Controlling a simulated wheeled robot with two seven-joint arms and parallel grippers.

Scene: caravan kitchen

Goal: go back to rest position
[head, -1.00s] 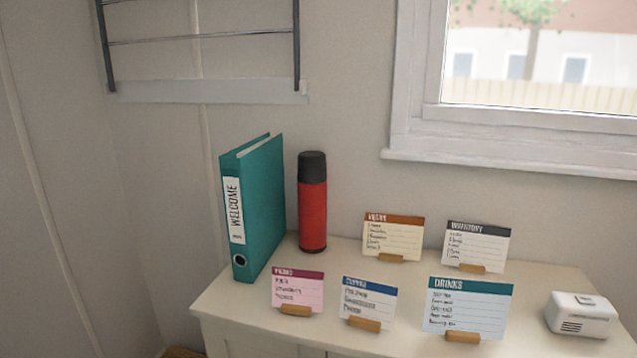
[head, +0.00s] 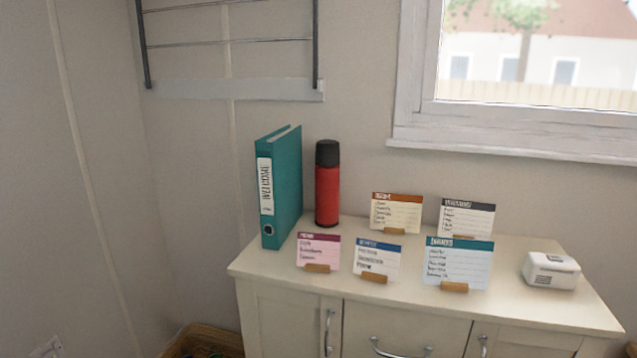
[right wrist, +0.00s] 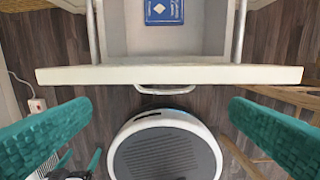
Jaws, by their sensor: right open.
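My right gripper (right wrist: 160,135) shows in the right wrist view as two teal textured fingers, wide apart, with nothing between them. Below it are an open drawer (right wrist: 170,75) with a blue card or booklet (right wrist: 164,12) inside, and a round grey-topped thing with a white rim (right wrist: 165,150), probably part of my base. My left gripper is in neither view. No arm of mine shows in the head view.
A cream cabinet (head: 290,315) carries a teal binder (head: 285,190), a red flask (head: 327,190), several cards on wooden stands, such as the drinks card (head: 457,263), and a white box (head: 550,270). A basket (head: 203,340) stands on the floor at left.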

